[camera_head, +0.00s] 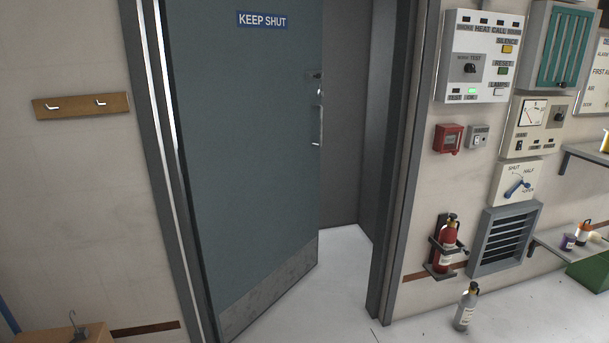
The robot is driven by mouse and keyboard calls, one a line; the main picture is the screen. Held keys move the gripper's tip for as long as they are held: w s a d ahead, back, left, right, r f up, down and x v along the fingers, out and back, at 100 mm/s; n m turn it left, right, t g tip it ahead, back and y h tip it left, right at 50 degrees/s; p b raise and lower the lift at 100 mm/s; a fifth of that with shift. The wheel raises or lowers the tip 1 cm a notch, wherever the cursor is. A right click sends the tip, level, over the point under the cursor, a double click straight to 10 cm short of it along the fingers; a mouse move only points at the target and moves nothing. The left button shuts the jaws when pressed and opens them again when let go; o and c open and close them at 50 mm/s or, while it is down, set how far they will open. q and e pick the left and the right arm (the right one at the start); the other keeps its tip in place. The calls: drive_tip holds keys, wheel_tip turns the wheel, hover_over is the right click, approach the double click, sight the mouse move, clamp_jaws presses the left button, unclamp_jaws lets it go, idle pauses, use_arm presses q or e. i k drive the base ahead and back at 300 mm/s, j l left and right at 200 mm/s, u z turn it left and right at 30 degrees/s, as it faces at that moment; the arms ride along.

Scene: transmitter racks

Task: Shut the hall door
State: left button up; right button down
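The hall door (245,150) is a grey-blue panel with a blue "KEEP SHUT" sign (262,20) near its top and a metal kick plate (270,302) at its foot. It stands partly open, with its left edge at the left frame post and its free right edge swung back from the right post (404,160). A lever handle (316,143) and lock fittings sit near the free edge. A gap shows pale floor and a grey wall beyond. Neither of my grippers is in view.
A red extinguisher (449,245) hangs in a wall bracket right of the doorway; a grey cylinder (466,307) stands on the floor below it. Control panels (478,55) and shelves (565,243) line the right wall. A wooden surface (70,334) is at the lower left. The doorway floor (335,275) looks clear.

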sight(246, 100)
drive_tip(key=i, duration=0.7)
drive_tip(key=i+u, duration=0.15)
drive_tip(key=i, duration=0.6)
drive_tip(key=i+l, duration=0.2)
drive_tip(key=i, duration=0.5)
drive_tip(key=j+u, duration=0.05)
